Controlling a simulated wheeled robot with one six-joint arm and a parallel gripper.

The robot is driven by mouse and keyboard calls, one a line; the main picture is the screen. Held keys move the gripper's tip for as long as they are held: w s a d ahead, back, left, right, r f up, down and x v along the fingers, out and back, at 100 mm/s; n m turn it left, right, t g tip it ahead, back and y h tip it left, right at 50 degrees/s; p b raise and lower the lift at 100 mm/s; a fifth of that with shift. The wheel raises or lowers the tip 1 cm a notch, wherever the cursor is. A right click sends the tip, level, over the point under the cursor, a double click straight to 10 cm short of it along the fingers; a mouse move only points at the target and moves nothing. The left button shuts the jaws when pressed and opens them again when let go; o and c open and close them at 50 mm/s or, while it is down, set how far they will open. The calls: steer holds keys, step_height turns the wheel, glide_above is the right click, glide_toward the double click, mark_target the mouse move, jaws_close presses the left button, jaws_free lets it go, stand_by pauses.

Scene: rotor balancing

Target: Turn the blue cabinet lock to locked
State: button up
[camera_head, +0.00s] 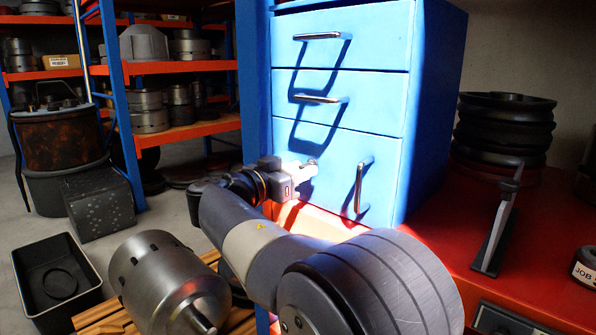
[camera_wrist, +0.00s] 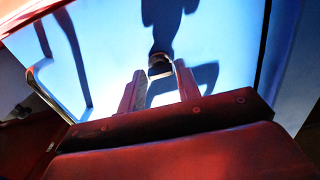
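The blue cabinet (camera_head: 340,140) has two drawers above a door with a vertical handle. Its lock (camera_head: 311,163) is at the upper left of this door, small and partly hidden by my gripper. My gripper (camera_head: 305,168) points at the lock, close to the door face. In the wrist view, my gripper's two fingers (camera_wrist: 158,80) stand apart, one on each side of the lock's small pale-edged knob (camera_wrist: 160,66). The knob about fills the gap at the fingertips. I cannot tell whether the fingers press on it. The lock's turn position is not clear.
The door handle (camera_head: 358,188) stands out to the right of my gripper. A red bench (camera_head: 440,235) lies right of the cabinet, with black rings (camera_head: 503,130) and a metal stand (camera_head: 495,225). A metal rotor (camera_head: 165,280) and a black bin (camera_head: 57,275) are at lower left.

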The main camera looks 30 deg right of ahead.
steer(key=c, duration=0.6)
steer(key=shift+n, duration=0.3)
steer(key=n+p, duration=0.5)
steer(key=n, duration=0.7)
steer(key=shift+r+n, duration=0.15)
steer(key=shift+n, duration=0.25)
steer(key=shift+n+p, duration=1.6)
steer(key=shift+n, duration=0.6)
steer(key=shift+f, duration=0.2)
